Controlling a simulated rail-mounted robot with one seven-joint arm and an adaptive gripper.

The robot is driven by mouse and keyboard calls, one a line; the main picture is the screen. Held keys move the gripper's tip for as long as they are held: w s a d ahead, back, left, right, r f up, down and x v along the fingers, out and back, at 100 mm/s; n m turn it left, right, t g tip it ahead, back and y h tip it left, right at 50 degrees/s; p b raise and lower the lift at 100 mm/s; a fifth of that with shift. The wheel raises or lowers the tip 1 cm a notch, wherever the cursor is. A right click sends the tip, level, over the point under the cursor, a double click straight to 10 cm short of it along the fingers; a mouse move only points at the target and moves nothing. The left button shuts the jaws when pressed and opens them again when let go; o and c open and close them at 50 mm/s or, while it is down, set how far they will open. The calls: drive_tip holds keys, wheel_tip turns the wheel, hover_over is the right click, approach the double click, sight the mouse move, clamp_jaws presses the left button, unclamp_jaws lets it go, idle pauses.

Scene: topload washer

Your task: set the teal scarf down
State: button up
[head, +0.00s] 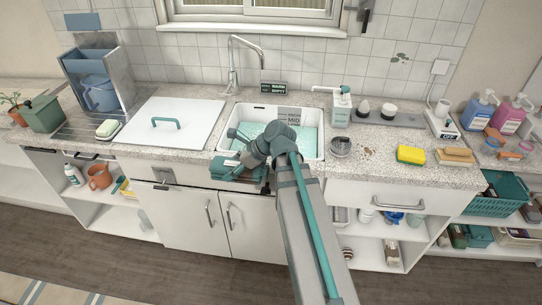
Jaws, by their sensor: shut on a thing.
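My arm reaches in from the bottom right to the front edge of the basin. My gripper (243,163) points down and left there, shut on a folded teal cloth, which looks like the teal scarf (230,173). The scarf is at the counter's front edge, just below and left of the basin. The fingertips are small and partly hidden by my wrist, and I cannot tell whether the scarf touches the counter. The white-rimmed basin (319,143) has a light teal surface inside, partly hidden behind my arm.
A white lid (172,138) with a teal handle lies left of the basin. A faucet (233,75) stands behind. A soap dispenser (341,108), a round dish (341,147) and a yellow sponge (410,154) are on the right. Open shelves (120,204) lie below left.

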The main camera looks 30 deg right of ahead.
drive_tip(key=w+d+b, duration=0.1)
drive_tip(key=w+d, duration=0.1)
drive_tip(key=d, duration=0.1)
drive_tip(key=w+d+b, duration=0.2)
drive_tip(key=w+d, duration=0.1)
drive_tip(key=d, duration=0.1)
drive_tip(key=w+d+b, duration=0.2)
drive_tip(key=d, duration=0.2)
drive_tip(key=shift+w+d+r, duration=0.15)
drive_tip(key=shift+w+r, duration=0.15)
drive_tip(key=w+d+r+b, duration=0.2)
drive_tip(key=d+b, duration=0.1)
drive_tip(key=d, duration=0.5)
wheel_tip(320, 180, down, 18)
drive_tip(key=shift+w+r+p, duration=0.15)
drive_tip(key=shift+r+p, duration=0.1)
drive_tip(key=shift+p, duration=0.6)
drive_tip(key=shift+d, duration=0.1)
drive_tip(key=o, duration=1.1)
